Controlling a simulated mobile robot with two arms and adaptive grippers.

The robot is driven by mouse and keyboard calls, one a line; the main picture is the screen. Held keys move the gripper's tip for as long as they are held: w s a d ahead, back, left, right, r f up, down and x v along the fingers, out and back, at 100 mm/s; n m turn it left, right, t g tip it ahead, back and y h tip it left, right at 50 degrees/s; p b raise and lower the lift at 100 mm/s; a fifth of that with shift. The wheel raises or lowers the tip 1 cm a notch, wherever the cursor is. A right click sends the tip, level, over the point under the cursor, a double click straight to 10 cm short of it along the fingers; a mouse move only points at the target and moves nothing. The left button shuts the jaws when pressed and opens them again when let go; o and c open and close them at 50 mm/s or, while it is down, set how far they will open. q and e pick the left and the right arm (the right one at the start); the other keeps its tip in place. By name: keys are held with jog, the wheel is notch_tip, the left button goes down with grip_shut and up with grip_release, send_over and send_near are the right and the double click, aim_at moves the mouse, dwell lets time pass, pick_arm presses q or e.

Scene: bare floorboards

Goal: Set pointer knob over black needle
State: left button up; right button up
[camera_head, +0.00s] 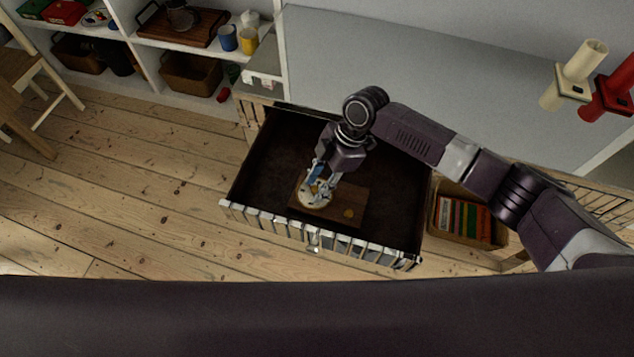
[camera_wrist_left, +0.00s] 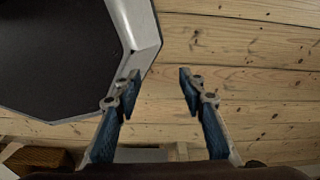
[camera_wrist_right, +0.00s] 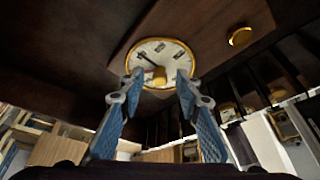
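A round white dial with a gold rim (camera_head: 315,200) is mounted on a brown wooden board in an open dark drawer; it also shows in the right wrist view (camera_wrist_right: 176,57). A black needle (camera_wrist_right: 146,62) points to the upper left on its face. A small yellow knob (camera_wrist_right: 158,75) sits near the dial's lower middle. My right gripper (camera_wrist_right: 158,77) is at the dial, its fingertips apart on either side of the knob, with gaps visible. In the head view the right gripper (camera_head: 322,187) partly covers the dial. My left gripper (camera_wrist_left: 160,82) is open and empty, above floorboards.
A round gold piece (camera_head: 348,213) is on the board (camera_head: 358,197) beside the dial. Drawer walls (camera_head: 228,203) surround the board. A basket of books (camera_head: 466,218) stands right of the drawer.

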grip_shut()
jog(key=shift+r+m+t+p, duration=0.3)
jog(key=shift+m+p, duration=0.5)
jog(key=shift+p, duration=0.35)
jog(key=m+t+p, duration=0.1)
jog(key=m+p, duration=0.3)
jog(key=p, duration=0.1)
jog(key=m+t+p, duration=0.1)
jog(key=m+p, duration=0.1)
jog(key=p, duration=0.1)
jog(key=shift+s+a+m+t, duration=0.1)
jog(key=shift+s+m+t, duration=0.15)
jog(key=shift+m+t, duration=0.05)
pick_arm(q)
notch_tip(320, 180, up, 12)
jog(key=s+p, duration=0.1)
jog(key=p, duration=0.1)
jog(key=shift+s+r, duration=0.15)
jog(key=shift+r, duration=0.1)
pick_arm(e)
jog(key=shift+f+m+t+h, duration=0.15)
jog(key=shift+m+t+h, duration=0.25)
jog(key=shift+m, duration=0.9)
pick_arm(q)
jog(key=shift+a, duration=0.1)
pick_arm(e)
jog(key=shift+w, duration=0.1)
jog(key=shift+o, duration=0.4)
grip_release()
jog(key=shift+f, duration=0.1)
